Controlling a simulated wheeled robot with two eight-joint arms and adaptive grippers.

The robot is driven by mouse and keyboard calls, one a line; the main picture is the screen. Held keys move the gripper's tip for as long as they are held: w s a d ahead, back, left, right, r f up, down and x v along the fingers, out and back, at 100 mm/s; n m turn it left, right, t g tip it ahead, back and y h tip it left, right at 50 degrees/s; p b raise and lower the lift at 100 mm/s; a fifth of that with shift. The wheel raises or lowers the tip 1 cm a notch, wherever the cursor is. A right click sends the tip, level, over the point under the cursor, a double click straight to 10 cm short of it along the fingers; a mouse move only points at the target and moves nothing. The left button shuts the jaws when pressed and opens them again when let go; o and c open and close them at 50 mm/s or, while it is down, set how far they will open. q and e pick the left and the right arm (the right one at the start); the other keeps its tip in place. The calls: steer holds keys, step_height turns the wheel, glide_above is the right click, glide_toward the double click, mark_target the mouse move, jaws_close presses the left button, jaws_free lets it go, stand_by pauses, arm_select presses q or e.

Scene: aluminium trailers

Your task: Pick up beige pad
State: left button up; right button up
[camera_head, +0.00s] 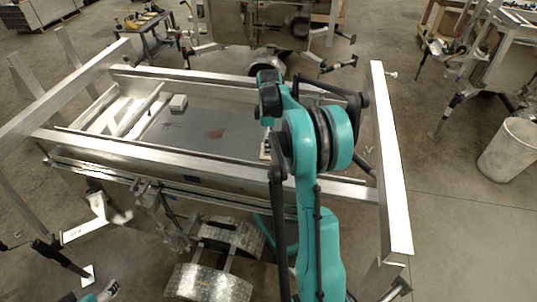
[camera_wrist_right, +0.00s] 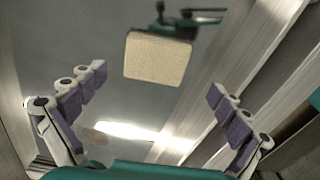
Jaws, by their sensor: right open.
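The beige pad (camera_wrist_right: 158,58) is a rounded square in the upper middle of the right wrist view. It lies beyond the fingertips, over the grey metal surface. My right gripper (camera_wrist_right: 158,85) is open, with its purple-padded fingers wide apart and nothing between them. In the head view, my teal right arm reaches over the trailer frame and hides most of its gripper. A small beige sliver (camera_head: 265,149) shows beside the arm there; I cannot tell if it is the pad. A teal and dark part, possibly my left gripper (camera_head: 108,291), is cut off at the bottom left.
The aluminium trailer frame (camera_head: 390,160) has raised rails around its bed (camera_head: 190,135). A small pale block (camera_head: 178,103) lies at the bed's far side. A bin (camera_head: 510,150) stands at the right. Other trailers and a workbench (camera_head: 148,32) stand behind.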

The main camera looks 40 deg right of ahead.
mark_target(267, 160)
steer(key=f, duration=0.5)
steer(key=shift+w+d+f, duration=0.15)
steer(key=shift+w+f, duration=0.05)
steer(key=shift+f, duration=0.2)
steer(key=c, duration=1)
